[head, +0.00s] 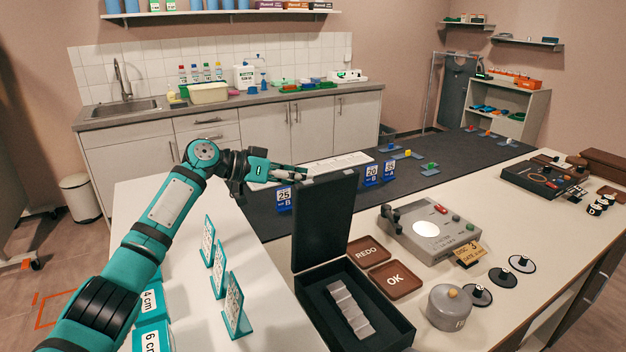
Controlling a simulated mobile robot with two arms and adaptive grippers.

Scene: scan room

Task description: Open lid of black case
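The black case (393,318) sits on the white table at the bottom middle of the head view. Its lid (323,222) stands upright, so the case is open. A pale stepped insert (349,309) lies inside. My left gripper (306,174) is above and to the left of the lid's top edge, with its fingers pointing right. It appears apart from the lid, with nothing visible held in it. The gap between its fingertips is too small to read. My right gripper is not in view.
Brown REDO (367,251) and OK (395,280) plates lie right of the case. A grey device (430,232) and a grey lidded pot (449,307) stand further right. Teal-framed cards (233,305) stand left of the case. Blue number signs (284,198) stand behind the lid.

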